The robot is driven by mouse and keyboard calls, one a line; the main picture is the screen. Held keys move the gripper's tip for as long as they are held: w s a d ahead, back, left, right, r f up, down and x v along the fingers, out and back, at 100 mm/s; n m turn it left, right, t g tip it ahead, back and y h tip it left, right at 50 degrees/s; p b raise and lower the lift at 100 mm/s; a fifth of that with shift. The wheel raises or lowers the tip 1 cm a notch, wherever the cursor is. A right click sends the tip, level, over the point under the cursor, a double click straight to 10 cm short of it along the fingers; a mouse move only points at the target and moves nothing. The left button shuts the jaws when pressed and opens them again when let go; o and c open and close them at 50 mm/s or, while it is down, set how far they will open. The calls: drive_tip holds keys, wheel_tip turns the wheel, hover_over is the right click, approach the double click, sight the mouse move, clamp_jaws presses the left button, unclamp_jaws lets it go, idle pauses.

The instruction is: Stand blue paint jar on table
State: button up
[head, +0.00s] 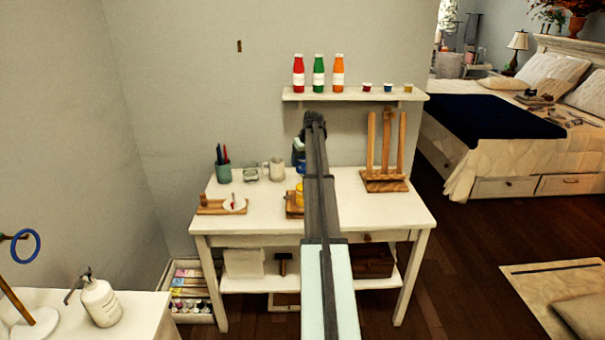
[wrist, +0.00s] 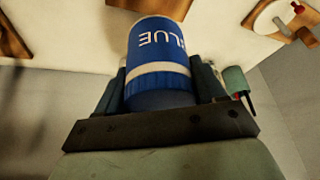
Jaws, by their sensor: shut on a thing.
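The blue paint jar (wrist: 158,42) fills the middle of the wrist view, with a white band, a ribbed blue lid end towards my gripper and upside-down "BLUE" lettering. My gripper (wrist: 158,82) is shut on it, with one finger on each side. In the head view a little blue of the jar (head: 299,159) shows left of my arm, over the back of the white table (head: 235,188). I cannot tell whether the jar touches the table.
A yellow jar (head: 300,194) is on a wooden block beside my arm. A shelf (head: 350,96) with bottles hangs above. The table's front right is clear.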

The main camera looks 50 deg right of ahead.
wheel_tip(320, 180, up, 6)
drive_tip(key=shift+f, duration=0.15)
drive_tip(key=shift+s+d+r, duration=0.1)
drive_tip(key=shift+r, duration=0.2)
drive_tip(key=s+d+f+m, duration=0.1)
drive_tip(key=s+d+f, duration=0.4)
drive_tip(key=s, duration=0.3)
drive_tip(key=s+d+f+m, duration=0.1)
drive_tip(key=s+d+f, duration=0.3)
drive_tip(key=s+d, duration=0.3)
drive_tip(key=shift+s+a+f+n, duration=0.25)
drive_tip(key=shift+s+f+n, duration=0.15)
drive_tip(key=shift+f, duration=1.75)
drive_tip(key=shift+s+a+f+n, duration=0.3)
drive_tip(key=shift+s+f, duration=0.15)
drive_tip(key=shift+f, duration=1.65)
drive_tip(key=shift+s+a+f+n, duration=0.3)
drive_tip(key=shift+s+f, duration=0.1)
drive_tip(key=shift+f, duration=1.75)
drive_tip(key=shift+f, duration=0.1)
